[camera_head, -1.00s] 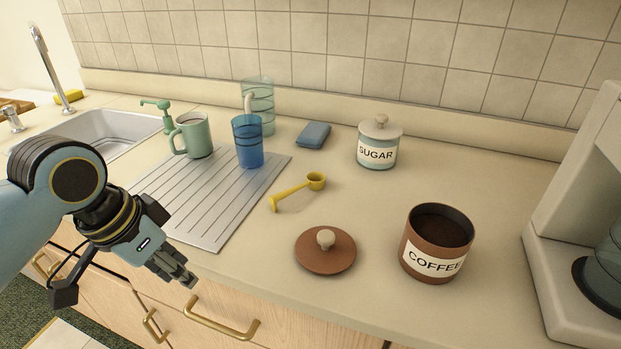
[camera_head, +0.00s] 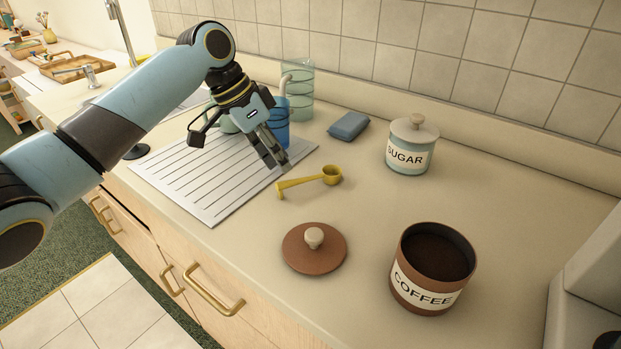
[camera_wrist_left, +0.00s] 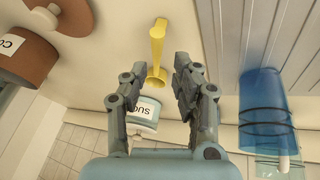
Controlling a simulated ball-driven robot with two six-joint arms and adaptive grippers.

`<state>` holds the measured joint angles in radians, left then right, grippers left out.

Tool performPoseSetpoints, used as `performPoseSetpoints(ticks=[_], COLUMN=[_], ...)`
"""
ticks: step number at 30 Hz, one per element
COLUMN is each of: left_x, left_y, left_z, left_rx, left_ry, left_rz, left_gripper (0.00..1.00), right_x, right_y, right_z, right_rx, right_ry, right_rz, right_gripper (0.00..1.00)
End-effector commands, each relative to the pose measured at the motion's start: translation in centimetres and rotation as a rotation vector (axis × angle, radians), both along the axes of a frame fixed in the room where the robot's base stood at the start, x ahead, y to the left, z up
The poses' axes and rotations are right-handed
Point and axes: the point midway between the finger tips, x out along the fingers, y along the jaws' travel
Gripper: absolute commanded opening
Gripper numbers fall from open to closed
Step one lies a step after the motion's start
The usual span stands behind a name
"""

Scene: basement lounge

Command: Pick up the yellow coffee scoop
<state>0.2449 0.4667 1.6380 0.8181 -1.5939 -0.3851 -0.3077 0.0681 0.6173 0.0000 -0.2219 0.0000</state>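The yellow coffee scoop (camera_head: 306,182) lies on the beige counter just right of the drying mat, its round bowl toward the back right. My left gripper (camera_head: 275,160) is above the counter beside the scoop's handle end, over the mat's right edge. In the left wrist view the scoop (camera_wrist_left: 157,45) shows ahead, between and beyond the two spread fingers of my left gripper (camera_wrist_left: 160,68). The fingers are apart with nothing between them, and the scoop looks untouched. My right gripper is in neither view.
A blue cup (camera_head: 279,130) stands close behind my left gripper, partly hidden. A brown lid (camera_head: 313,258), an open coffee canister (camera_head: 408,285) and a sugar jar (camera_head: 409,160) stand nearby. A blue sponge (camera_head: 348,125) lies behind.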

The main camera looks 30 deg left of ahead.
Motion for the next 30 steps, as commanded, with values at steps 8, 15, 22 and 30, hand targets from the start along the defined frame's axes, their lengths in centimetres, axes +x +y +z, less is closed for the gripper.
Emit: performPoseSetpoints(ticks=[8,15,22,30], left_x=[1.2,1.7,1.8,1.7], left_y=[-1.9,-2.5,-2.5,-2.5], left_z=[-2.5,-4.8,-4.8,-4.8], left_rx=[-0.005,0.0,0.001,0.001], left_ry=[0.001,0.0,-0.001,-0.001], left_rz=[0.001,-0.001,-0.001,-0.001], left_gripper=[0.29,0.29,0.23,0.0], right_x=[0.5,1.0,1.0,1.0], right_y=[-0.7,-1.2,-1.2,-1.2], right_z=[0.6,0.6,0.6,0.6], right_rx=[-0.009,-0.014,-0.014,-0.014], right_ry=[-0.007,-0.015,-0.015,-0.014], right_rz=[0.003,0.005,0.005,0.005], right_gripper=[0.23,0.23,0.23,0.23])
